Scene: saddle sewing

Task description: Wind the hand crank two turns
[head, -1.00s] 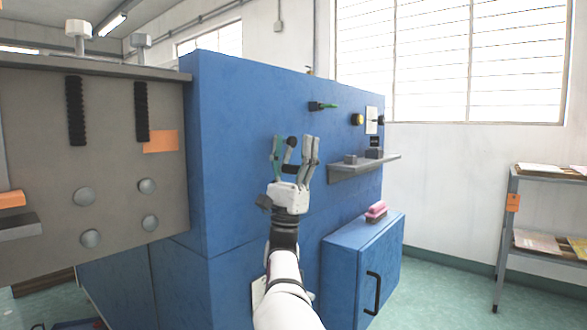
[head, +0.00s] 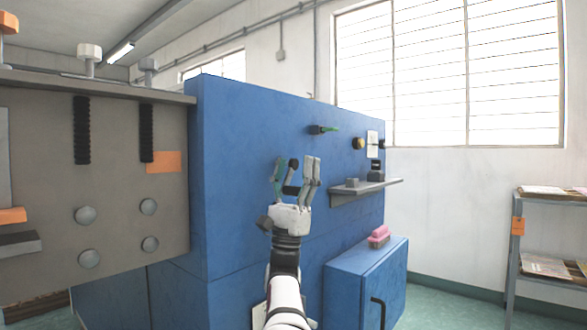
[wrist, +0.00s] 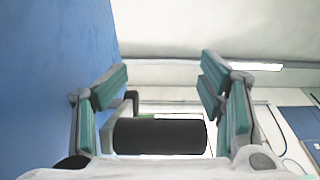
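The hand crank's black cylindrical grip (wrist: 160,136) lies crosswise between my gripper's fingers in the wrist view, low in the picture. A short grey crank arm (wrist: 133,100) shows at its left end. My gripper (wrist: 165,100) is open, with teal-padded fingers to the left and right of the grip and visible gaps at both ends. In the head view my gripper (head: 294,174) points up in front of the blue cabinet face (head: 250,140), with black crank parts between its fingers. The crank's mount is hidden or too small to tell.
A green-handled lever (head: 328,129) and a yellow-black knob (head: 358,143) are on the blue face. A grey shelf (head: 350,193) juts out to the right. Below it is a blue cabinet (head: 345,285) with a pink block (head: 379,233). The floor at right shows free room.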

